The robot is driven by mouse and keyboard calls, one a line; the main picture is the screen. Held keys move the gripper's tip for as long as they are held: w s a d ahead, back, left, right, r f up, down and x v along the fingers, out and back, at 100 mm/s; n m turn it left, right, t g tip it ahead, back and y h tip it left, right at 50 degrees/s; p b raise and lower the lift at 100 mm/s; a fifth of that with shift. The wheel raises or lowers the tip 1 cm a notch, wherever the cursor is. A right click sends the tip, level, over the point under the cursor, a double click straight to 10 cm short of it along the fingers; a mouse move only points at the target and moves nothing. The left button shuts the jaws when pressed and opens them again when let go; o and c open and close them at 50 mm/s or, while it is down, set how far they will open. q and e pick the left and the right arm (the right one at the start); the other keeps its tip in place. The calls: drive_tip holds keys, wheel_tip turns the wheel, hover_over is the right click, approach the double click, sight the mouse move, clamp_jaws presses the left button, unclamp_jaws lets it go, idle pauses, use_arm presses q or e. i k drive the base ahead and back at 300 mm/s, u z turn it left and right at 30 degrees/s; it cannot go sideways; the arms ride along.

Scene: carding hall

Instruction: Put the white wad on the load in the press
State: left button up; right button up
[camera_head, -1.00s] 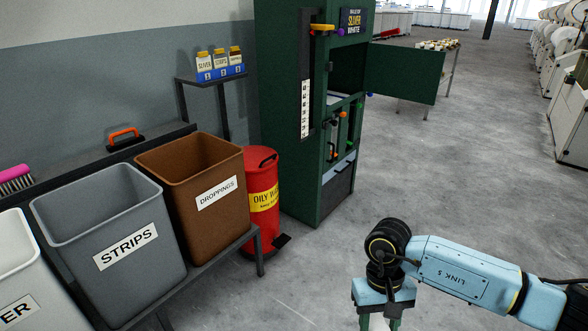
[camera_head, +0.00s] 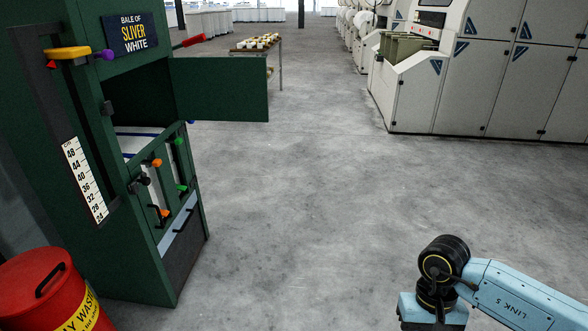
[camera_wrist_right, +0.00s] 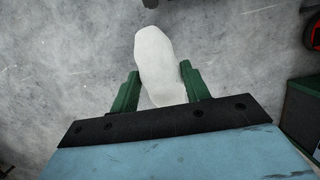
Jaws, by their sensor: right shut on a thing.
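The white wad (camera_wrist_right: 154,62) is between the two green fingers of my right gripper (camera_wrist_right: 160,84) in the right wrist view, held above the bare floor. In the head view my right wrist shows at the lower right, but its fingers and the wad are below the picture edge. The green press (camera_head: 130,215) stands at the left with its upper door (camera_head: 222,90) swung open to the right. A white surface with blue strips, the load (camera_head: 142,137), shows partly inside the opening. My left gripper is not in view.
A red oily waste bin (camera_head: 42,290) stands at the lower left beside the press. A table with bobbins (camera_head: 255,45) is behind the open door. Large white machines (camera_head: 470,75) stand at the right back. The grey floor between is clear.

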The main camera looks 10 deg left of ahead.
sight(126, 145)
drive_tip(key=i, duration=1.7)
drive_tip(key=u, duration=1.25)
drive_tip(key=i, duration=0.95)
drive_tip(key=u, duration=1)
